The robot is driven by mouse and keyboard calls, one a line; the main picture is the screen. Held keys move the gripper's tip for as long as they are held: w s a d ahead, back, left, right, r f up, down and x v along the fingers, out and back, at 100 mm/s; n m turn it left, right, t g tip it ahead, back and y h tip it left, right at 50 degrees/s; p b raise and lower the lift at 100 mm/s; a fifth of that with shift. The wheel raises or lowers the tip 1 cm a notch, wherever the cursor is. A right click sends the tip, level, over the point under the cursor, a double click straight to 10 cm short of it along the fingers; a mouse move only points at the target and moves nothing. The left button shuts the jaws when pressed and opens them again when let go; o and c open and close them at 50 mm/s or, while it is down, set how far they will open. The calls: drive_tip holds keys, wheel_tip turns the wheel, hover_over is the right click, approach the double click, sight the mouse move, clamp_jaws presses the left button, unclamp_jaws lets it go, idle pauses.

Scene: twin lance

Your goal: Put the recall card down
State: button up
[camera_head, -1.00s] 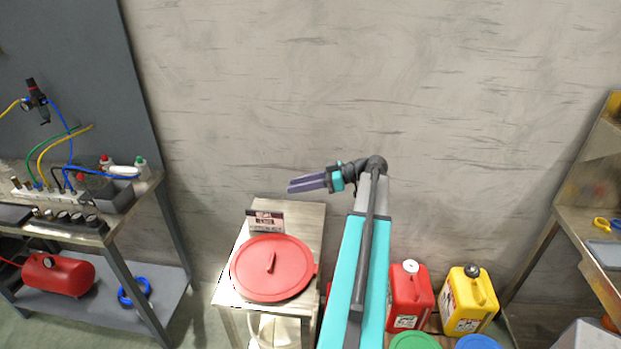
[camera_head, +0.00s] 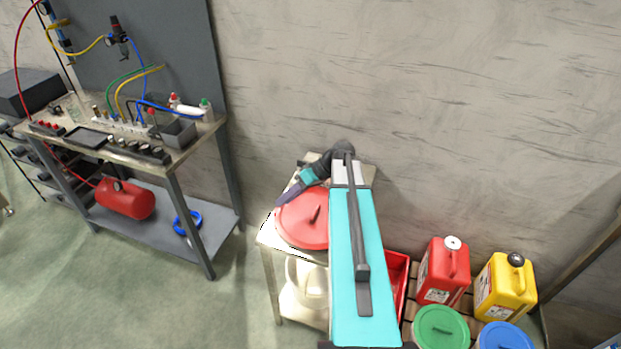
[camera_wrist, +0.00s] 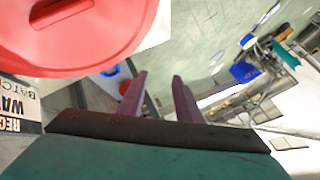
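The recall card (camera_wrist: 20,108) shows at the left edge of the wrist view as a white card with dark print, partly cut off. It is beside the red round lid (camera_wrist: 105,45), outside my fingers. In the head view my arm and gripper hide most or all of the card, at the back of the small table (camera_head: 270,238). My gripper (camera_head: 287,196) is over the left part of the red lid (camera_head: 300,225). In the wrist view its two purple fingers (camera_wrist: 158,92) are apart with nothing between them.
A workbench (camera_head: 190,150) with hoses and a grey bin stands to the left, a red tank (camera_head: 125,200) on its lower shelf. Red (camera_head: 443,272) and yellow (camera_head: 505,287) canisters stand to the right of the small table. Floor is free between bench and table.

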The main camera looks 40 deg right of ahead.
drive_tip(key=s+a+f+m+g+h+b, duration=0.1)
drive_tip(key=s+a+f+g+h, duration=0.2)
drive_tip(key=a+f, duration=0.7)
drive_tip(key=s+a+f+m+g+h+b, duration=0.1)
drive_tip(key=s+a+f+g+h+b, duration=0.15)
drive_tip(key=a+f, duration=0.75)
drive_tip(key=s+a+f+g+h+b, duration=0.1)
drive_tip(key=s+a+f+g+b, duration=0.1)
drive_tip(key=s+f+b, duration=0.7)
drive_tip(key=s+a+f+g+h+b, duration=0.1)
drive_tip(key=s+a+f+g+b, duration=0.2)
drive_tip(key=s+f+b, duration=0.6)
drive_tip(key=x, duration=1.8)
drive_tip(key=shift+w+a+f, duration=0.2)
drive_tip(key=shift+a+f, duration=0.05)
